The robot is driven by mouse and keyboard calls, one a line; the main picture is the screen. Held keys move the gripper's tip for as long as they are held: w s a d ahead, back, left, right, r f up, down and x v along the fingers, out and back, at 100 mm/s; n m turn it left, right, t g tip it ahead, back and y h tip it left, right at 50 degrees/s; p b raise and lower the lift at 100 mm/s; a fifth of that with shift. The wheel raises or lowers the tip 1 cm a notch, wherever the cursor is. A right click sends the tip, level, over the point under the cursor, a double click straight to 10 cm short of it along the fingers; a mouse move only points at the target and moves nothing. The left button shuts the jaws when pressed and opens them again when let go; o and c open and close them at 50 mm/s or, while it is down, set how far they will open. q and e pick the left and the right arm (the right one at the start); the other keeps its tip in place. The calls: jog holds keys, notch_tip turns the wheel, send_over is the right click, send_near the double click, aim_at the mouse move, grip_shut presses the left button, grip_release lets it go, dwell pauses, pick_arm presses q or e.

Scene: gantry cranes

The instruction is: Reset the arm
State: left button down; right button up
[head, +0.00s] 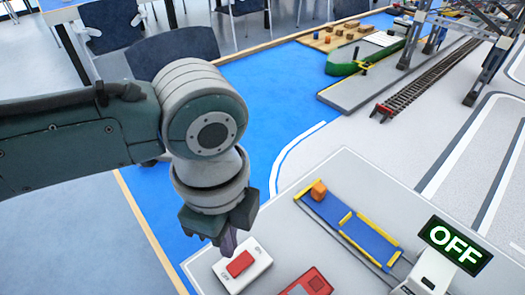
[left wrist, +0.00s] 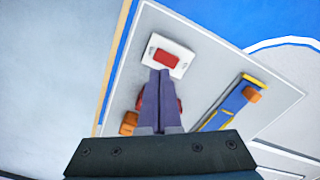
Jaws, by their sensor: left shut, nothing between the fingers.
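My left gripper (head: 228,246) hangs down over the grey panel, its narrow purple-grey fingers together with nothing between them. It is just left of and above a white switch box with a red rocker (head: 240,264). In the left wrist view, the closed fingers (left wrist: 160,74) end just below the same white switch box (left wrist: 167,57) in the picture; I cannot tell whether they touch it. My right gripper is not in view.
A blue conveyor with yellow edges (head: 352,228) carries an orange block (head: 319,190). A red device (head: 307,284) and a display reading OFF (head: 455,245) stand nearby. A green boat (head: 345,66), rails (head: 425,83) and crane legs are farther back.

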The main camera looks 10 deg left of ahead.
pick_arm(q)
jog(key=s+d+r+n+t+h+p, duration=0.1)
jog(key=s+d+r+n+h+p, duration=0.25)
jog(key=s+d+r+n, duration=0.2)
jog(key=s+a+r+n+t+y+p, duration=0.1)
jog(key=s+a+r+n+y+p, duration=0.15)
jog(key=a+r+n, duration=0.45)
jog(key=s+a+r+n+t+y+p, duration=0.1)
jog(key=s+a+r+n+t+p, duration=0.1)
jog(key=s+a+r+n+p, duration=0.45)
notch_tip(320, 180, up, 35)
jog(key=w+a+m+p, duration=0.1)
jog(key=w+p, duration=0.1)
jog(key=p, duration=3.1)
jog(key=shift+w+a+f, duration=0.15)
